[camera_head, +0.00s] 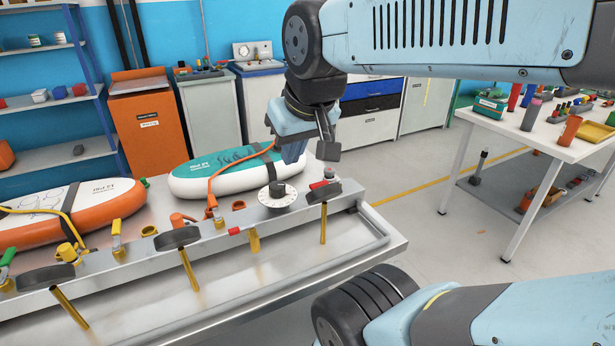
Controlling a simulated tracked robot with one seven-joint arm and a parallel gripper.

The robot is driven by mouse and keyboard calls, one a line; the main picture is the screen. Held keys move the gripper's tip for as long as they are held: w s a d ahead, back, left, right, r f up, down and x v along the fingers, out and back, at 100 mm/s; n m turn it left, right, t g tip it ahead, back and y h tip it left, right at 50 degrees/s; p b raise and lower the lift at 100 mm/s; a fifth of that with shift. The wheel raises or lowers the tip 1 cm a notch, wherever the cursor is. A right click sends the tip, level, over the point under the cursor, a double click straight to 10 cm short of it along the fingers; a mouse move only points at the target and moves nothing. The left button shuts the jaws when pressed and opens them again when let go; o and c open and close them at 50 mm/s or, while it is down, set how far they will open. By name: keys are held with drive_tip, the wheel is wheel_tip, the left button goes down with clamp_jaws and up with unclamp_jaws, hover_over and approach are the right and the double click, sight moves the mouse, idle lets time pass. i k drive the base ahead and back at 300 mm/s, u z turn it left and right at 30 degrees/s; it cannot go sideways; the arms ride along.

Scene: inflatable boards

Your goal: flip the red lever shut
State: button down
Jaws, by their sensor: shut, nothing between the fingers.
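A small red lever (235,231) lies roughly sideways on the front of the metal rail of the workbench. It sits beside a yellow valve body (254,240), below and left of a round white dial with a black knob. My gripper (294,155) points down above the far side of the bench, over the right end of the teal-and-white board. It is shut and empty, well apart from the red lever, up and to its right. The fingertips are small and dark in this view.
An orange-and-white board (72,212) and a teal-and-white board (225,172) lie behind the rail (110,262). A tool table (545,142) stands right.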

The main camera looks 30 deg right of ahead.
sight(315, 186)
drive_tip(key=z, duration=0.45)
drive_tip(key=k, duration=1.3)
drive_tip(key=u, duration=0.3)
drive_tip(key=i, duration=1)
drive_tip(key=z, duration=0.05)
